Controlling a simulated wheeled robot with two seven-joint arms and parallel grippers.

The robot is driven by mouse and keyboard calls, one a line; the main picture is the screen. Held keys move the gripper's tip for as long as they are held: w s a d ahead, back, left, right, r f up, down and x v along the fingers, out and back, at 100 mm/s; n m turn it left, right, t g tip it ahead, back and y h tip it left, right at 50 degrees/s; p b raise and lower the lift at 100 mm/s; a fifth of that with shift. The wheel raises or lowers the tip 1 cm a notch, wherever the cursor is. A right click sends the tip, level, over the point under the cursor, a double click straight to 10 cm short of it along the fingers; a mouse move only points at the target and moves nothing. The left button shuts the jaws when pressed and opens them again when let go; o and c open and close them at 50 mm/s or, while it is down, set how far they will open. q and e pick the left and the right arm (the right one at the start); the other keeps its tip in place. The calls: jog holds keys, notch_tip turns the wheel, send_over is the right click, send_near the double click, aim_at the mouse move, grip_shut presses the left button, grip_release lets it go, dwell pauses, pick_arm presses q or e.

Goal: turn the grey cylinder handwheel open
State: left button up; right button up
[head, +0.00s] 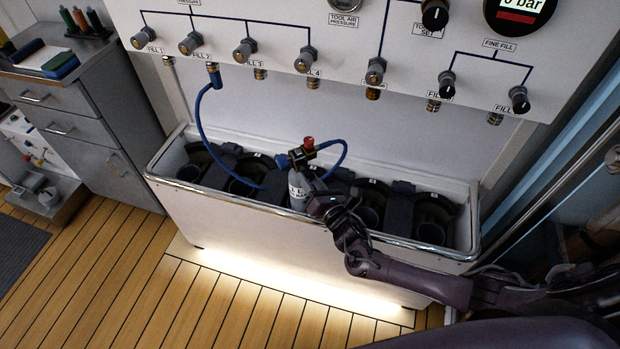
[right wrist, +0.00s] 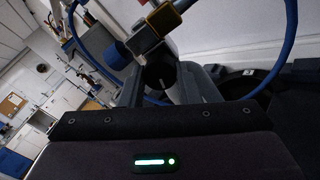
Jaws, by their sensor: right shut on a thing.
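The grey cylinder (head: 298,195) stands in the middle of the white trough, with a dark valve and a red-topped part (head: 308,141) above it. A blue hose (head: 203,108) runs from the FILL 2 outlet toward this valve. My right gripper (head: 312,186) reaches in from the right at the cylinder's top. In the right wrist view its fingers sit on both sides of a dark round handwheel (right wrist: 159,77) and are shut on it. The handwheel is mostly hidden by the gripper in the head view. My left gripper is out of view.
The trough (head: 240,219) has several dark holders, with no other cylinder seen in them. The panel (head: 225,60) above carries several black knobs, outlets and a gauge. A drawer cabinet (head: 85,120) stands at left. The wooden floor in front is clear.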

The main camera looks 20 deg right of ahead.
jog(key=n+p, duration=0.1)
jog(key=n, duration=0.4)
jog(key=shift+f, duration=0.1)
jog(key=shift+d, duration=0.1)
dwell(0.3)
jog(key=o, duration=1)
jog(key=shift+c, duration=0.2)
jog(key=v, duration=0.7)
jog(key=shift+s+p, duration=0.4)
